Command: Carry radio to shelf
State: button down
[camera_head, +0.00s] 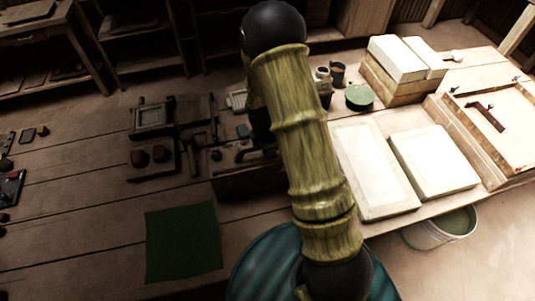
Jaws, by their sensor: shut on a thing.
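My arm with its yellow-green, ringed links crosses the middle of the head view and hides much of what lies behind it. My gripper (262,146) is only partly seen, dark, at the left edge of the arm. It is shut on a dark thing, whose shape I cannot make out. A dark box-like form (240,184) shows just below the gripper; I cannot tell whether it is the radio or whether it is held. No other radio can be made out. Dark shelving (140,48) stands at the back left.
A green mat (183,242) lies on the plank surface at lower left. Dark tools and a framed mould (152,116) lie beyond it. Pale slabs (433,160), stacked blocks (397,59), a round green tin (359,97) and a wooden tray (459,103) are right; a bucket (456,224) stands below.

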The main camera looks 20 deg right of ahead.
notch_tip(320, 180, up, 10)
jog(key=shift+r+b, duration=0.1)
jog(key=shift+b, duration=0.7)
dwell(0.4)
